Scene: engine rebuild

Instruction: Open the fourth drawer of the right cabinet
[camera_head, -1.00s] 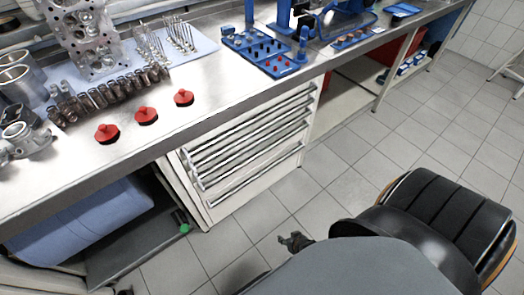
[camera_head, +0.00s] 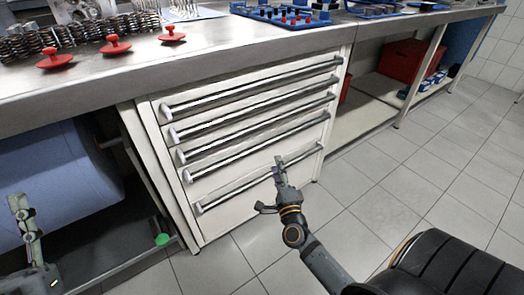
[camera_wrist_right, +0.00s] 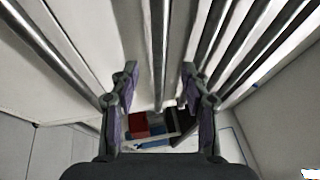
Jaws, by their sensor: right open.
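The white cabinet (camera_head: 262,182) under the bench has a stack of drawers with long metal bar handles, and all its fronts look shut. In the right wrist view, the gripper (camera_wrist_right: 158,90) is open, with one finger on each side of the handle bar (camera_wrist_right: 157,45); contact cannot be told. My left gripper (camera_head: 22,208) is at the lower left, away from the cabinet; its jaw opening is unclear.
The bench top (camera_head: 215,50) overhangs the cabinet and bears red knobbed parts (camera_head: 116,46) and a blue tray (camera_head: 285,17). A black seat (camera_head: 450,265) stands at the lower right. Tiled floor before the cabinet is clear.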

